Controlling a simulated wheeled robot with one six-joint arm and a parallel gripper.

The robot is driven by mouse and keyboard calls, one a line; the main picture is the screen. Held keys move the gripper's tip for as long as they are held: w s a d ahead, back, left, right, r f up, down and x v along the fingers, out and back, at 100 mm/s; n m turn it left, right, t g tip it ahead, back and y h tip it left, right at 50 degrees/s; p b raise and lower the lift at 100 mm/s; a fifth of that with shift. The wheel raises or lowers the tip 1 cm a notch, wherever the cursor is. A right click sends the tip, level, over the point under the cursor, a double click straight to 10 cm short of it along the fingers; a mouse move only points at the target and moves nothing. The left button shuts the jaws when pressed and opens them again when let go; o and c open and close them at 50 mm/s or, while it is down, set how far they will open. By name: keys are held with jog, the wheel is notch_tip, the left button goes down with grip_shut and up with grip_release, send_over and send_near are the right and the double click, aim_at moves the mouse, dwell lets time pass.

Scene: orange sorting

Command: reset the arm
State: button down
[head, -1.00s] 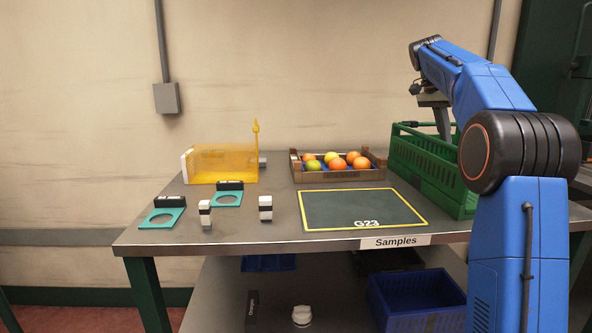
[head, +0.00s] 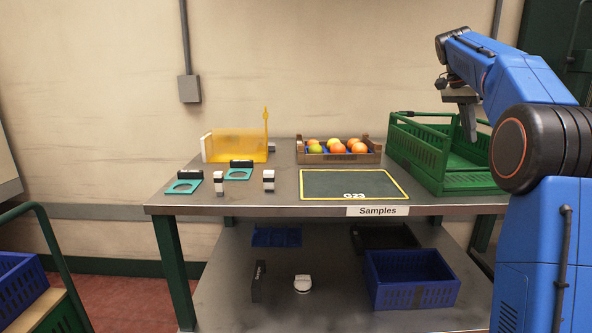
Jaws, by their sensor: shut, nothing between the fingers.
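My blue arm (head: 520,80) reaches up on the right side of the head view and bends over the green crate. My gripper (head: 467,125) points down from its end, above the green crate (head: 412,158) at the table's right end. Its fingers look close together with nothing held between them. The crate looks empty in the part that shows; my arm hides some of its right side.
A wooden box (head: 340,158) of several oranges and other fruit stands at the table's back. A dark mat (head: 352,184) marked G23 lies in front, bare. A yellow transparent container (head: 238,147) and teal ring holders (head: 184,187) stand left.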

jog(key=s+a+f+n+t+y, duration=0.1)
jog(key=s+a+f+n, duration=0.25)
jog(key=s+a, duration=0.5)
jog(key=s+a+f+n+t+y, duration=0.1)
jog(key=s+a+f+n+t, duration=0.25)
jog(key=s, duration=0.85)
jog(key=s+a+f+n+y, duration=0.1)
jog(key=s+a+f+n, duration=0.3)
jog(key=s+f, duration=0.7)
jog(key=s+a+f+n+y, duration=0.1)
jog(key=s+a+f+n, duration=0.2)
jog(key=s+a+f, duration=0.3)
jog(key=s+f, duration=0.5)
jog(key=s, duration=0.1)
jog(key=shift+s+a+f+n, duration=0.25)
jog(key=shift+s+a+n, duration=0.1)
jog(key=shift+s+n, duration=0.05)
